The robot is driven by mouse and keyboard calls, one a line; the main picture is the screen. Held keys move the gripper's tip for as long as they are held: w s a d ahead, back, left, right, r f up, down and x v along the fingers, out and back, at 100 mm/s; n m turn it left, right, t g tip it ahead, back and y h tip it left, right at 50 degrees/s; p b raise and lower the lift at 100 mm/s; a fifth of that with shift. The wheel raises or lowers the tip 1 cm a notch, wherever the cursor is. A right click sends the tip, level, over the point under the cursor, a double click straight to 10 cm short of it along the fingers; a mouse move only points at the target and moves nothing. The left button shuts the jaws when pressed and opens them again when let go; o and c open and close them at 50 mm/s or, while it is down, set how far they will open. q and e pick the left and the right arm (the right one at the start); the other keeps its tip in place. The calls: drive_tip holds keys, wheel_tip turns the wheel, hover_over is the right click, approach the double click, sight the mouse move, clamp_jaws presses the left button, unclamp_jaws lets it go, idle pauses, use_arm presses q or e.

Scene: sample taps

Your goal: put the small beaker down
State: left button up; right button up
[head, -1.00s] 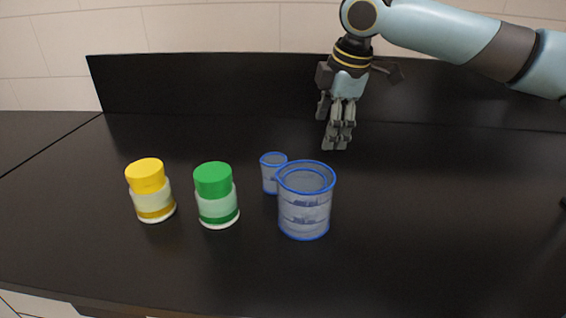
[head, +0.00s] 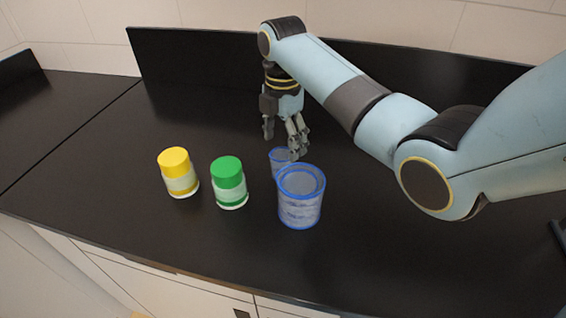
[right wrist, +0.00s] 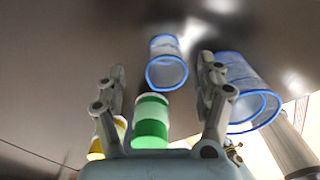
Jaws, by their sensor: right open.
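The small beaker (head: 276,160), clear with a blue rim, stands upright on the dark counter, just behind the large beaker (head: 300,206). My right gripper (head: 284,146) is open, its fingers pointing down at the small beaker and partly covering it in the head view. In the right wrist view the small beaker (right wrist: 166,64) shows between the spread fingers (right wrist: 161,72). I cannot tell whether a finger touches it. The large beaker (right wrist: 236,85) is beside the right-hand finger there. My left gripper is not in view.
A green-capped jar (head: 229,183) and a yellow-capped jar (head: 178,173) stand left of the beakers. The black counter (head: 180,245) is clear in front and at the left. A dark upright panel (head: 200,65) runs along the back.

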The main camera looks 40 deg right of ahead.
sight(283, 162)
drive_tip(key=f, duration=0.3)
drive_tip(key=s+f+p, duration=0.1)
drive_tip(key=f, duration=0.1)
drive_tip(key=shift+a, duration=0.25)
drive_tip(key=shift+w+f, duration=0.1)
drive_tip(key=shift+f, duration=0.35)
drive_tip(key=shift+c, duration=0.3)
drive_tip(key=c, duration=0.9)
drive_tip(key=shift+r, duration=0.1)
drive_tip(key=shift+c, duration=0.2)
